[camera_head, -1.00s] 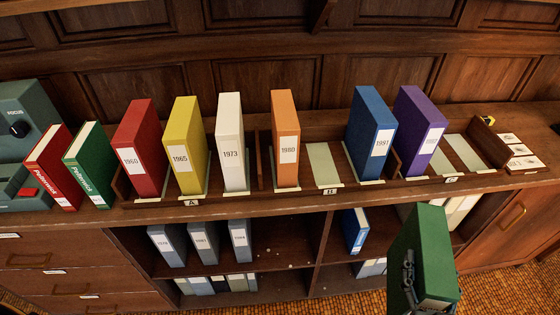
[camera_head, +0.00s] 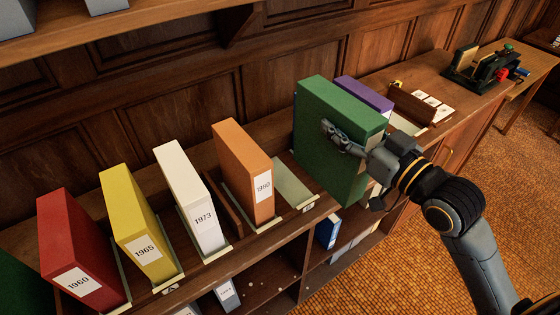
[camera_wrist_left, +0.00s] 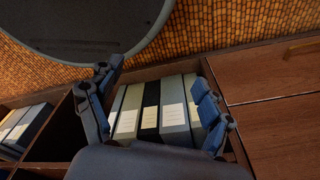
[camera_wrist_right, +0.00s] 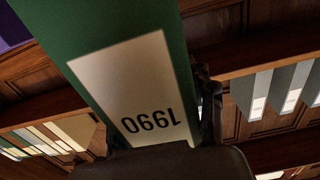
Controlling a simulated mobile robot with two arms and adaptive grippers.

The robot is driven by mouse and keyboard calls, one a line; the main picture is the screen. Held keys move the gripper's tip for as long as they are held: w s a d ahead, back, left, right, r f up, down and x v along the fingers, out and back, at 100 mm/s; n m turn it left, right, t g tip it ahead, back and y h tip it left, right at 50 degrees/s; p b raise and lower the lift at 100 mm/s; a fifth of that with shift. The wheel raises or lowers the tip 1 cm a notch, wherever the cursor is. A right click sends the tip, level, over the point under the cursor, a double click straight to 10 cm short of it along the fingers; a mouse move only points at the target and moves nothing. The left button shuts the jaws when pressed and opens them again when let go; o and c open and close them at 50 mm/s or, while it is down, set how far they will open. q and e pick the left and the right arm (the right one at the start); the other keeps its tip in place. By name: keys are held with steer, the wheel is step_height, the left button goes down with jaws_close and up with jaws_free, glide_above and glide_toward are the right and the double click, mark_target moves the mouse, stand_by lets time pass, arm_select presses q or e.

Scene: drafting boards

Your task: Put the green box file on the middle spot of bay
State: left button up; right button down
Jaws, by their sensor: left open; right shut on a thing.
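The green box file (camera_head: 335,135) is upright in the head view, above the shelf edge, and hides the blue file behind it. Its spine label reads 1990 upside down in the right wrist view (camera_wrist_right: 130,85). My right gripper (camera_head: 345,140) is shut on it. A pale empty strip (camera_head: 293,184) shows between the orange file (camera_head: 243,170) and the green file, close to the bay label B (camera_head: 308,207). I cannot tell whether the green file touches the shelf. My left gripper (camera_wrist_left: 153,85) is open and empty in the left wrist view, over files in a lower compartment.
White (camera_head: 190,195), yellow (camera_head: 140,220) and red (camera_head: 70,240) files stand to the left of the orange one. A purple file (camera_head: 365,95) stands behind the green one. Low wooden dividers (camera_head: 222,200) separate the bays. A black device (camera_head: 485,65) sits at the far right.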

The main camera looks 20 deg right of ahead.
mark_target(308, 117)
steer(key=shift+w+a+f+b, duration=0.4)
steer(key=shift+w+a+b, duration=0.1)
steer(key=shift+b, duration=0.6)
steer(key=shift+w+a+p, duration=0.3)
steer(key=shift+w+p, duration=0.15)
steer(key=shift+w, duration=0.2)
steer(key=w+a, duration=0.1)
steer(key=w+a+f+p, duration=0.1)
steer(key=w, duration=0.1)
steer(key=w+f, duration=0.1)
steer(key=w, duration=0.1)
steer(key=shift+w+a+f, duration=0.2)
steer(key=shift+a+f, duration=0.05)
steer(key=shift+a, duration=0.15)
arm_select(q)
steer(key=shift+s+a+r+p, duration=0.25)
steer(key=shift+s+p, duration=0.2)
steer(key=shift+s, duration=0.2)
steer(key=shift+s+a+r+p, duration=0.15)
steer(key=shift+s+a+p, duration=0.1)
steer(key=shift+s+p, duration=0.3)
arm_select(e)
steer(key=w+a+f, duration=0.2)
steer(key=w+f, duration=0.2)
steer(key=f, duration=0.5)
steer(key=shift+f, duration=0.1)
